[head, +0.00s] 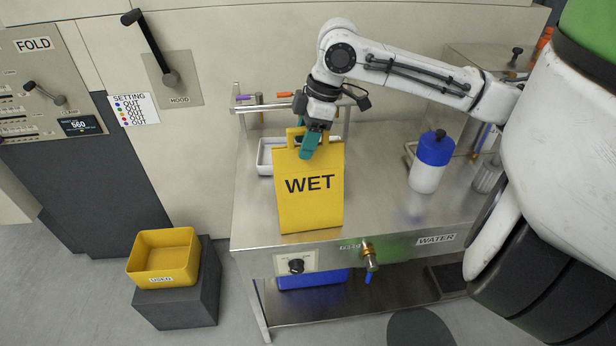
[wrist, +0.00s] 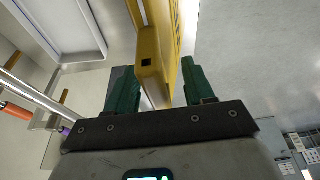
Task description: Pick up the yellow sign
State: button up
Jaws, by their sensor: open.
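The yellow sign (head: 310,205) with the word WET stands upright on the steel table. My gripper (head: 310,142) is at the sign's top edge, by its handle. In the wrist view the two green fingers of my gripper (wrist: 158,88) are apart. The top of the yellow sign (wrist: 150,58) reaches into the gap between them, with space visible on both sides. The sign's foot and back face are mostly hidden.
A white tray (head: 265,157) lies behind the sign on the left. A blue-topped white bottle (head: 431,163) stands to the right on the steel table (head: 375,200). A rail (head: 262,108) runs behind. A yellow bin (head: 140,268) sits on a dark block at lower left.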

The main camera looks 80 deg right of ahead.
grip_shut()
dwell(0.3)
dwell(0.4)
